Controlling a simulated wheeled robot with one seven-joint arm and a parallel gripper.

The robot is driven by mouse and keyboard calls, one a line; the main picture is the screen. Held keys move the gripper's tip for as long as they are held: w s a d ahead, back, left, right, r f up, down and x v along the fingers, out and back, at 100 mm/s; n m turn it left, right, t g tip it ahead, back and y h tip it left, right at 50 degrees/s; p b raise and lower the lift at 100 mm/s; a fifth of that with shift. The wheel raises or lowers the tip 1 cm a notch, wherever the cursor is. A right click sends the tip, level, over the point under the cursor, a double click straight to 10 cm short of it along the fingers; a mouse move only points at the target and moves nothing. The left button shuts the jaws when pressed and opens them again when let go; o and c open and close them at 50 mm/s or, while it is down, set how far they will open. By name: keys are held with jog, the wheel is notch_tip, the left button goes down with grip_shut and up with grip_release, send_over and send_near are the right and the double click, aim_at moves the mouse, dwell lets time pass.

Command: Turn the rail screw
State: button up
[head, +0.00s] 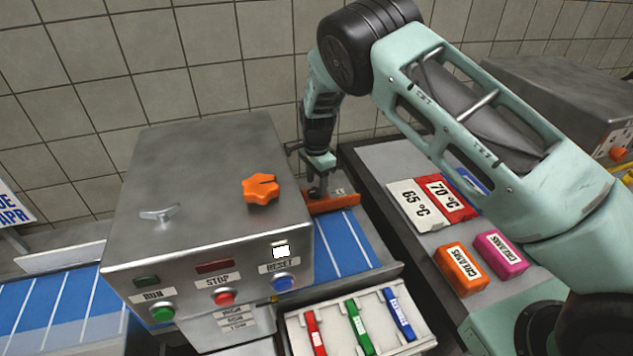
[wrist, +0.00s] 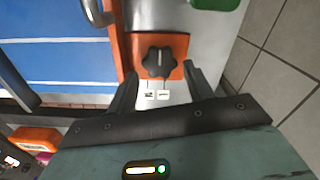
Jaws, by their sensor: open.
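The rail screw, a black star-shaped knob (wrist: 157,63) with a pale line across its top, sits on an orange rail block (wrist: 122,55) in the wrist view. In the head view the orange rail (head: 335,203) lies by the blue conveyor, right of the steel machine; my gripper hides the knob there. My gripper (head: 318,188) points down just over the rail. In the wrist view my gripper (wrist: 158,76) is open, one finger to each side of the knob's near edge. I cannot tell whether either finger touches it.
The steel machine (head: 205,160) with an orange star knob (head: 261,190) stands close on the left. Blue conveyor (head: 350,245) runs beneath. A tray (head: 392,343) with coloured bars is in front. The tiled wall is behind.

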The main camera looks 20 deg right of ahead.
jog(key=shift+f, duration=1)
jog(key=c, duration=0.7)
